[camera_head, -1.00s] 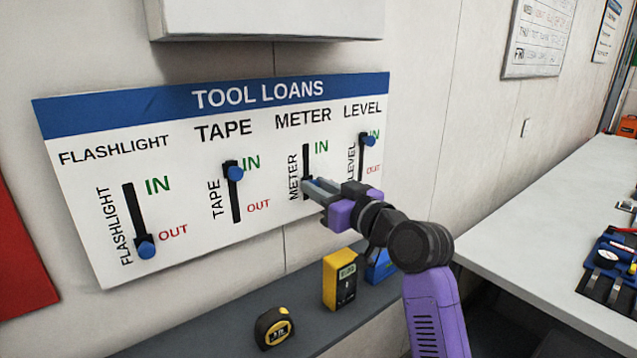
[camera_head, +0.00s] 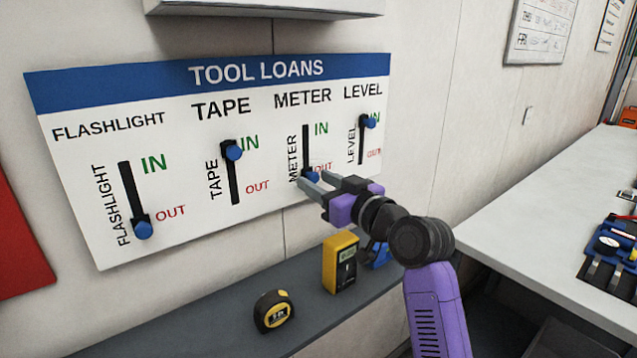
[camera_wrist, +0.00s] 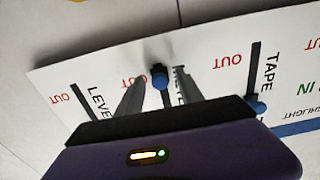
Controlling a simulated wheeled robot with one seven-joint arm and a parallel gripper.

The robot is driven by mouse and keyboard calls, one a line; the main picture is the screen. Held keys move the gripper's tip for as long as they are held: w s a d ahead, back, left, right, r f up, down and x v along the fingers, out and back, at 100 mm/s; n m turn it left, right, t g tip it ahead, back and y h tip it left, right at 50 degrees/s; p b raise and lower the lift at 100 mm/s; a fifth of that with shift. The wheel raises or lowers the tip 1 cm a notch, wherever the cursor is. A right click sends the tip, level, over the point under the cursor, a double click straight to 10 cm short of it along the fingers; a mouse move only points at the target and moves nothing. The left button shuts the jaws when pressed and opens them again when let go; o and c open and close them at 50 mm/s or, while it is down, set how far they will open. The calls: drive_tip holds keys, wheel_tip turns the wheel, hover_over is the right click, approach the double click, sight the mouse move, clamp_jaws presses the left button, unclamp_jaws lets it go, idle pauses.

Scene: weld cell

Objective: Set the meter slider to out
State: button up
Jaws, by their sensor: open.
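The TOOL LOANS board (camera_head: 90,215) hangs on the wall with four labelled vertical slots. The blue meter slider knob (camera_head: 312,175) sits at the bottom of its slot, beside the red OUT label. In the wrist view the meter knob (camera_wrist: 159,76) shows between and just beyond the fingertips, at the slot's OUT end. My gripper (camera_head: 308,184) is open in front of the knob, its fingers apart on either side; it also shows in the wrist view (camera_wrist: 158,88). I see no finger touching the knob.
The flashlight knob (camera_head: 143,229) is at OUT; the tape knob (camera_head: 233,151) and level knob (camera_head: 369,121) are at IN. Below, a dark shelf (camera_head: 215,325) holds a tape measure (camera_head: 274,311), a yellow meter (camera_head: 341,262) and a blue item (camera_head: 378,254). A workbench (camera_head: 540,215) stands right.

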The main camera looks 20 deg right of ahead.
drive_tip(key=b+v, duration=0.1)
drive_tip(key=v, duration=0.6)
drive_tip(key=shift+s, duration=0.15)
drive_tip(key=shift+d+r, duration=0.15)
drive_tip(key=shift+r, duration=0.05)
drive_tip(key=s+d+r+m+t+h, duration=0.2)
drive_tip(key=d+m+t+h, duration=0.1)
drive_tip(key=d, duration=0.1)
drive_tip(key=s+f+m+h, duration=0.3)
drive_tip(key=s+f+h, duration=0.1)
drive_tip(key=s+f, duration=0.8)
drive_tip(key=s+a+f+g, duration=0.1)
drive_tip(key=s+f, duration=0.4)
drive_tip(key=s, duration=0.6)
drive_tip(key=s+a+f+n+g+y, duration=0.1)
drive_tip(key=s+f, duration=0.4)
drive_tip(key=s, duration=0.6)
drive_tip(key=s+a+f+n+g, duration=0.1)
drive_tip(key=s+a+f+g, duration=0.2)
drive_tip(key=s, duration=0.8)
wheel_tip(320, 180, down, 3)
drive_tip(key=shift+s+a+r, duration=0.25)
drive_tip(key=shift+a, duration=0.55)
